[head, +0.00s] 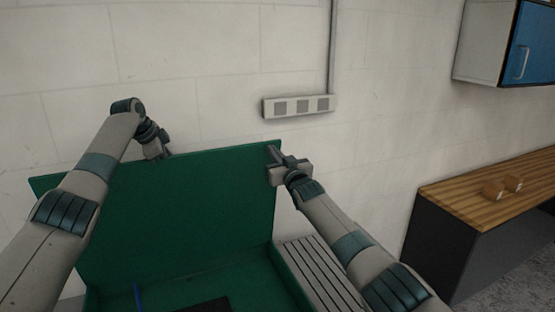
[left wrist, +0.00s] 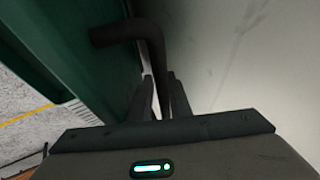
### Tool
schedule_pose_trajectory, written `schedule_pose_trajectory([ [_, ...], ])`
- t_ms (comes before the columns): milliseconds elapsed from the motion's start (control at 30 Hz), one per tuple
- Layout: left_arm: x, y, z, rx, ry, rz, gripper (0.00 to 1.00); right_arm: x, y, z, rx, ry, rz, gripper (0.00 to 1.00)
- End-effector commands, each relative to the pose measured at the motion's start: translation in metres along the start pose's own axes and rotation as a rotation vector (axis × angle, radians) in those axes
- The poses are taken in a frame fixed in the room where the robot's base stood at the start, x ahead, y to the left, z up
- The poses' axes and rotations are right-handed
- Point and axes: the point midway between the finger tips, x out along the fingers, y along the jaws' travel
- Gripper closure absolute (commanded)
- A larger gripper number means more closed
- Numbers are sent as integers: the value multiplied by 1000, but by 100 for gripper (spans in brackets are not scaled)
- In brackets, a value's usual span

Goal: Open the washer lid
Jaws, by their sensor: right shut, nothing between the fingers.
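The green washer lid (head: 185,215) stands raised, tilted back toward the wall, above the green washer tub (head: 190,280). In the left wrist view the lid (left wrist: 60,40) fills the upper left. A dark bent bar (left wrist: 115,32), like a handle, reaches from the lid down between the fingers of my left gripper (left wrist: 160,95). I cannot tell whether they grip it. In the head view my left gripper (head: 158,150) is at the lid's upper edge, partly hidden behind it. My right gripper (head: 273,160) is shut and empty by the lid's upper right corner.
A pale wall with a grey socket strip (head: 299,106) is close behind the lid. A slatted grey surface (head: 312,270) adjoins the tub's right side.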

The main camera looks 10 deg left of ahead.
Motion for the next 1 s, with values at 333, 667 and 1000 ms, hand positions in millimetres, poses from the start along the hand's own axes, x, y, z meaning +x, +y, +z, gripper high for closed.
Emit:
schedule_pose_trajectory([
  [333,0,25,-5,6,-12,90,82,1,6,1,-8,-16,11,100],
  [667,-46,14,-7,8,-1,56,82,0,8,1,-6,-17,12,100],
  [1000,-103,2,-5,6,8,17,82,0,8,3,-3,-17,12,100],
])
